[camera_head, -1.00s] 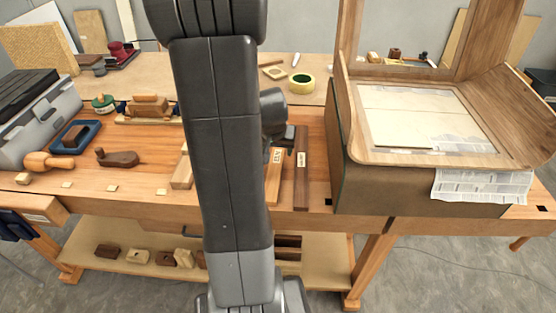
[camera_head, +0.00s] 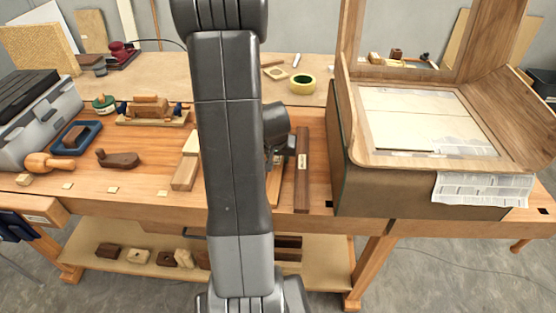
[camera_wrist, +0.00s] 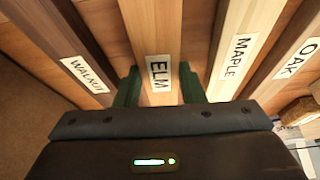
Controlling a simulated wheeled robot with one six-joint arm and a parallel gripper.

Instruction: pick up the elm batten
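The elm batten (camera_wrist: 159,40) is a pale strip with a white ELM label, seen in the wrist view between the two dark green fingers of my gripper (camera_wrist: 159,86). The gripper is open, with a finger on each side of the batten and bench wood showing in the gaps. I cannot tell how far the fingertips are above the bench. In the head view only a thin strip of the elm batten (camera_head: 276,183) shows beside my arm; the arm hides its label.
The walnut batten (camera_wrist: 77,55) lies on one side of the elm; the maple (camera_wrist: 240,45) and oak (camera_wrist: 294,62) battens lie on the other. In the head view the dark walnut batten (camera_head: 302,185) lies between my arm and a large wooden box (camera_head: 420,185).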

